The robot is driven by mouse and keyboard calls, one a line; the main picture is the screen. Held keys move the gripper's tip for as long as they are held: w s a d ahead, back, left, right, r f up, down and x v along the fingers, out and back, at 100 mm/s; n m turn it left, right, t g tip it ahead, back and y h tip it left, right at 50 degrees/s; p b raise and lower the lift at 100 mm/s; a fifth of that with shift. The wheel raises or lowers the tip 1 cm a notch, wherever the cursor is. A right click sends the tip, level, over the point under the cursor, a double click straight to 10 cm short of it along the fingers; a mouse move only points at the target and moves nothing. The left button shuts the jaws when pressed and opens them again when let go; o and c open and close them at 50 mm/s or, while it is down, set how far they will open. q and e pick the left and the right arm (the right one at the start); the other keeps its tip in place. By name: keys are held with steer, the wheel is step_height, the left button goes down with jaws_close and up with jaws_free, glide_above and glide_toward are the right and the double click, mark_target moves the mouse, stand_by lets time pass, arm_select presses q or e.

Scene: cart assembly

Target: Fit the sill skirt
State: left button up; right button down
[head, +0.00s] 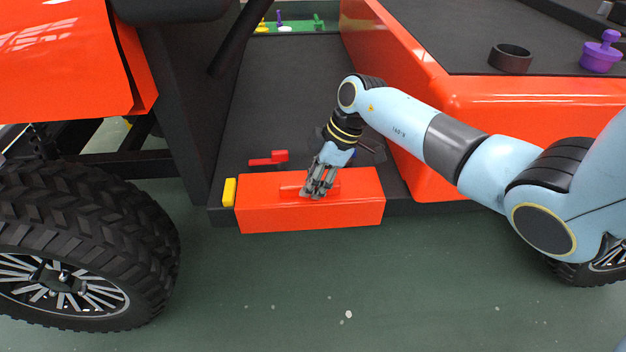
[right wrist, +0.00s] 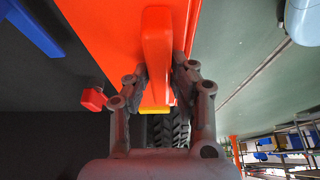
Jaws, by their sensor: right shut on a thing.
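The sill skirt (head: 310,216) is a long orange-red box-shaped panel with a raised grip bar on top. It lies along the outer edge of the dark cart floor (head: 268,105), its left end close beside a small yellow block (head: 229,192). I cannot tell whether it is fully seated. My right gripper (head: 318,188) is shut on the skirt's grip bar, coming from above. In the right wrist view, the fingers (right wrist: 159,75) close on both sides of the orange bar (right wrist: 157,45). My left gripper is not in view.
A small red lever-like part (head: 270,158) stands on the cart floor behind the skirt. A big tyre (head: 75,245) stands at left, and the orange seat-side body (head: 420,130) rises at right. A dark ring (head: 510,58) and purple knob (head: 601,52) sit on top.

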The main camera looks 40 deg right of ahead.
steer(key=c, duration=1.1)
jaws_free()
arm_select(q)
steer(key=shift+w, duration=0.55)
arm_select(e)
steer(key=shift+o, duration=0.2)
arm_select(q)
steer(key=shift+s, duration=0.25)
arm_select(e)
steer(key=v, duration=1.2)
steer(key=shift+a, duration=0.1)
